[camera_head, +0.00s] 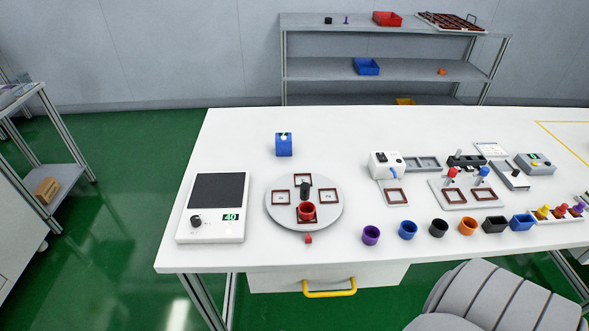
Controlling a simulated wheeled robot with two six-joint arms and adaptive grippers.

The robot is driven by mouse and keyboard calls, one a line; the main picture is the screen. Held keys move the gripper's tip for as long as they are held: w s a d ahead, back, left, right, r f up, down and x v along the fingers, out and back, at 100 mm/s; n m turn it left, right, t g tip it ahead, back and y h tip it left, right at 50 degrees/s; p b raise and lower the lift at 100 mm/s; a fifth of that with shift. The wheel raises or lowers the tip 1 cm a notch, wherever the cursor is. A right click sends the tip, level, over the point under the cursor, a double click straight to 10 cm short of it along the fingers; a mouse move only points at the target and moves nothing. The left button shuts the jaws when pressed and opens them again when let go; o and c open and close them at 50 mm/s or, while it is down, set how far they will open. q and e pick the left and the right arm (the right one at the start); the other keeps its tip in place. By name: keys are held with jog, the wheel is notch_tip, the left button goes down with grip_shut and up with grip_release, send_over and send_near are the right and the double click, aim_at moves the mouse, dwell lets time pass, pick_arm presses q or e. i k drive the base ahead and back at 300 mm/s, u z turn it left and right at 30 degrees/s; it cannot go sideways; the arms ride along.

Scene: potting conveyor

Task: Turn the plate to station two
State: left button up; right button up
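The plate (274,209) is a round light-grey disc lying flat on the white table, left of its middle. It carries several square brown-framed stations around a dark upright knob (304,185) near its centre. A red pot (306,211) stands upright at the front station, nearest me. The left (281,196), back and right (328,196) stations look empty. The marks inside them are too small to read. A small red pointer (308,239) sits on the table at the plate's front edge. Neither of my grippers is in view, and nothing of mine touches the plate.
A white device with a dark pad (217,190) and a display reading 40 stands left of the plate. A blue box (283,145) is behind it. Purple (371,235), blue (408,230) and other pots line the front right. Machines and trays fill the right side.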

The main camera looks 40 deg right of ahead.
aim_at(283, 198)
jog(key=z, duration=1.55)
